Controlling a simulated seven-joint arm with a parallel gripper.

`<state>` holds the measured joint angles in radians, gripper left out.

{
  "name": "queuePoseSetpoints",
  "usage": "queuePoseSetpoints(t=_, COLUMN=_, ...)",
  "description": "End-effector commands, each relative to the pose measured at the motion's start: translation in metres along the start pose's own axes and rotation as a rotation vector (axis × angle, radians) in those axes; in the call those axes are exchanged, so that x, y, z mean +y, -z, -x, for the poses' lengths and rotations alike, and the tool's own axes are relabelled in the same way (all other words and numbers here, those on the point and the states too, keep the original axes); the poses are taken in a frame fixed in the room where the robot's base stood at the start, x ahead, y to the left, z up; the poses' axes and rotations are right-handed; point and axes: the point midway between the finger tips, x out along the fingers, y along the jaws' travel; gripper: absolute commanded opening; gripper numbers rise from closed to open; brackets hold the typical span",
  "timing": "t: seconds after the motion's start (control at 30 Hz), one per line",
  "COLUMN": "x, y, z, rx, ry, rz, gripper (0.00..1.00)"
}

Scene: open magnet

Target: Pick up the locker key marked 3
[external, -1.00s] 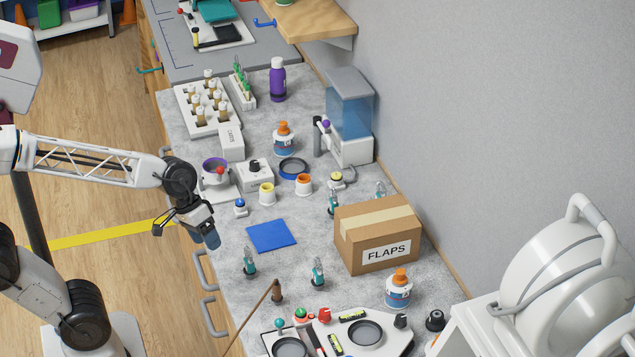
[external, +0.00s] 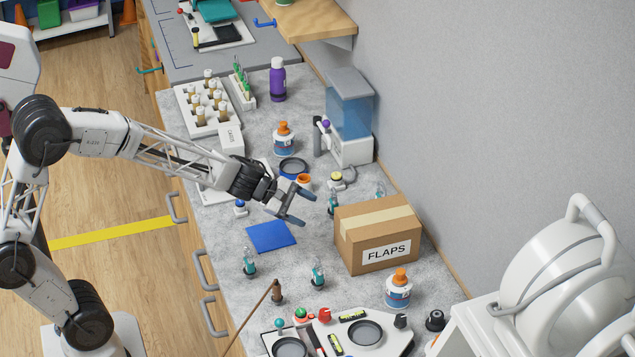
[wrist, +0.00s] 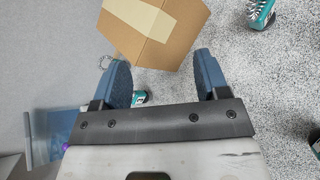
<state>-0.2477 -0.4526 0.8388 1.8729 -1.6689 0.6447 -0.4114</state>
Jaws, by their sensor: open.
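Several small teal-handled pieces, which look like the keys, stand on the grey counter. In the external view one is at the front left (external: 250,263), one at the front middle (external: 317,273), one left of the box (external: 333,205) and one partly hidden behind the box (external: 380,190). No number is readable on any of them. My gripper (external: 301,206) is open and empty above the counter, left of the box. In the wrist view my gripper (wrist: 162,72) shows both blue fingers spread, with a teal piece (wrist: 140,97) partly hidden between them. Another teal piece (wrist: 261,14) is at upper right.
The cardboard FLAPS box (external: 378,240) stands close to the right of my gripper. A blue mat (external: 271,236) lies below it. Orange-topped bottles stand behind (external: 284,140) and in front (external: 398,290). A clear-tank dispenser (external: 349,105) is by the wall.

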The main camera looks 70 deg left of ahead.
Motion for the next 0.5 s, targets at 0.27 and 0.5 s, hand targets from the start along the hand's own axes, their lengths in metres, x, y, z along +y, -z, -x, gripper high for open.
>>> queuePoseSetpoints(t=0.27, x=0.045, y=0.088, z=-0.036, rx=0.028, ry=-0.211, rz=0.426, gripper=0.68)
queuePoseSetpoints(t=0.5, x=0.064, y=0.154, z=-0.052, rx=0.039, ry=-0.357, rz=0.711, gripper=0.68)
